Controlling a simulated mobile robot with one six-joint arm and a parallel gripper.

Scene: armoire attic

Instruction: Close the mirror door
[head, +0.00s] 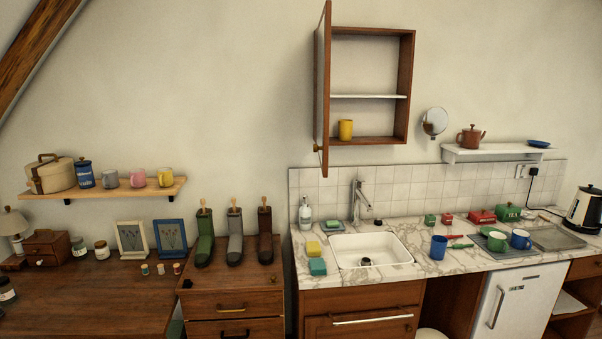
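The mirror door (323,90) belongs to the wooden wall cabinet (409,75) above the sink. It stands wide open at the cabinet's left side, swung out towards me and seen nearly edge-on. Its mirror face can hardly be made out from here. A small brass-coloured knob (317,148) shows near its lower end. The cabinet is open to view, with a white shelf (368,97) and a yellow cup (345,130) on its floor. The cup looks to be inside the cabinet. My gripper is not in view.
Below is a marble counter (436,267) with a white sink (371,249), a tall tap (359,199), mugs and boxes. A round mirror (435,122) and a white shelf with a teapot (470,137) are to the right. The wall left of the door is bare.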

